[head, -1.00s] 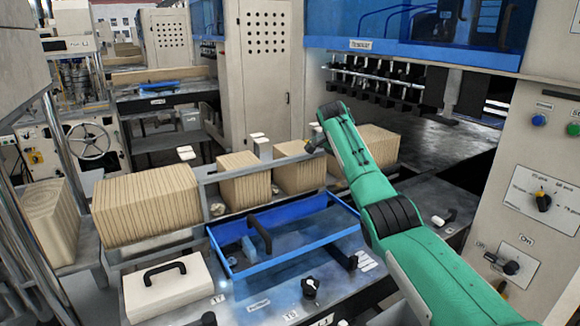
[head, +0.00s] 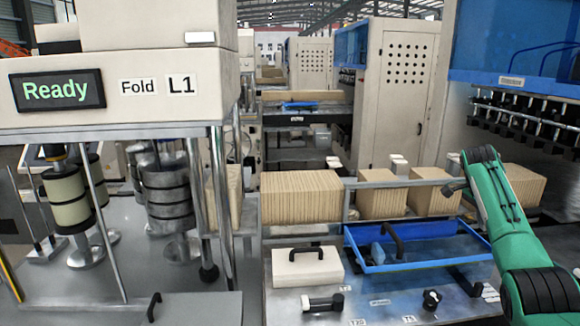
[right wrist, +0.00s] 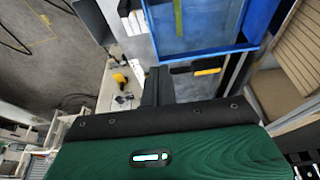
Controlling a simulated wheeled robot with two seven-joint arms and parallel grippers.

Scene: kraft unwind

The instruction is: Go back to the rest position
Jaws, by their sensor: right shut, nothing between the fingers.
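My right arm (head: 505,215) is green with black joints and comes in from the lower right in the head view. Its dark right gripper (head: 455,188) is small there, near the right side of a stack of kraft pieces. In the right wrist view the gripper's dark fingers (right wrist: 157,86) are together with nothing between them. A blue tray (right wrist: 190,52) shows ahead of them; the same tray (head: 425,268) is on the table in the head view. My left gripper is in neither view.
Kraft stacks (head: 300,196) stand in a row behind the tray. A white case (head: 307,268) with a black handle sits left of it. A knob (head: 431,299) is in front. A machine reading "Ready" (head: 62,90) and steel posts stand at left.

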